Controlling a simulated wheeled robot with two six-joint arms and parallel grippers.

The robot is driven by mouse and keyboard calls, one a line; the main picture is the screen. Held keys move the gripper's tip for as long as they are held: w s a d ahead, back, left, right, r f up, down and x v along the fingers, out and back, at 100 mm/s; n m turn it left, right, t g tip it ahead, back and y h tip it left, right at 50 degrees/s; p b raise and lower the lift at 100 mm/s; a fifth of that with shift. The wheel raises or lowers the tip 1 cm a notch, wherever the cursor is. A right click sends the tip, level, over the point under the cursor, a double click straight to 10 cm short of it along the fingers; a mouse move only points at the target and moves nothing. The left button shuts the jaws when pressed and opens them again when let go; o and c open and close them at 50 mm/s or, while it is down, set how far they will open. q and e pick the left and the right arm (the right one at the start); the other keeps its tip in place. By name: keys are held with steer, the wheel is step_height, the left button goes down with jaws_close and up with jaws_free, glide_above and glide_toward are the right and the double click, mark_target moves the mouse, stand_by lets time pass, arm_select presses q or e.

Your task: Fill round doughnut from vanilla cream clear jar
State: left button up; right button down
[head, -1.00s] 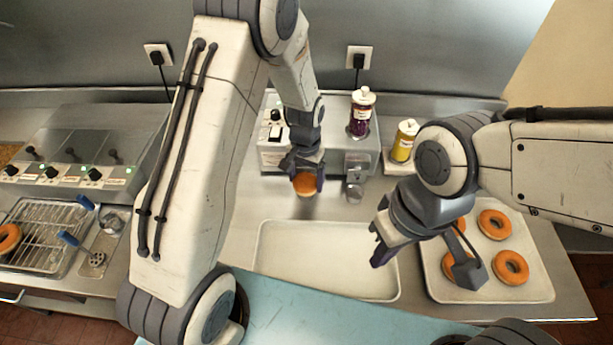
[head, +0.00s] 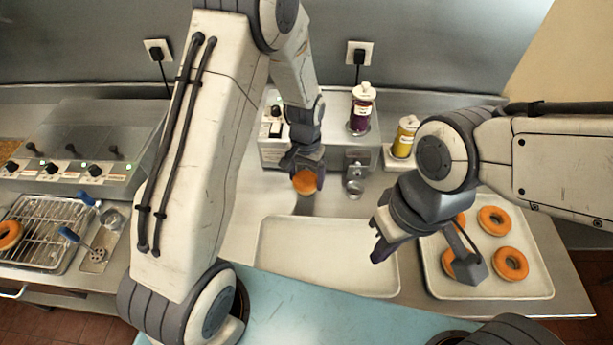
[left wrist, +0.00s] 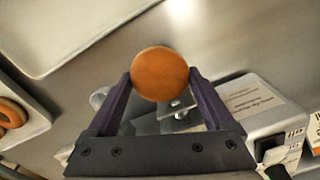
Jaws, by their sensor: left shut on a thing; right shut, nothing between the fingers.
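A round orange-brown doughnut without a hole (head: 305,183) is in my left gripper (head: 306,176), in front of the filling machine (head: 272,155). My left wrist view shows the doughnut (left wrist: 159,74) between the two dark fingertips, shut on its sides. A clear jar with purple content and a white lid (head: 361,108) stands upright on the machine. A yellow jar with a white cap (head: 405,136) stands on a small holder to its right. Neither label is readable. A small metal nozzle part (head: 354,187) sits below the purple jar, right of the doughnut. My right gripper (head: 379,246) is shut and empty above the empty tray's right side.
An empty pale tray (head: 325,280) lies in front of the machine. A second tray (head: 540,290) at the right holds several ring doughnuts (head: 511,264). A fryer with a wire rack (head: 45,240) and blue-handled tools stands at the left. My left arm hides part of the counter.

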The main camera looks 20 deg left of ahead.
arm_select(q)
steer(key=shift+s+d, duration=0.2)
steer(key=shift+s, duration=0.8)
steer(key=shift+s+d, duration=0.2)
steer(key=shift+s, duration=0.75)
steer(key=shift+r, duration=0.15)
steer(key=shift+s+d+r+p, duration=0.1)
steer(key=shift+s+r+p, duration=0.25)
steer(key=shift+r+p, duration=0.25)
steer(key=shift+s+d+r+p, duration=0.1)
steer(key=shift+s+r+p, duration=0.2)
steer(key=shift+r+p, duration=0.3)
steer(key=shift+s+r+p, duration=0.35)
steer(key=shift+r+p, duration=0.1)
steer(key=shift+r, duration=0.2)
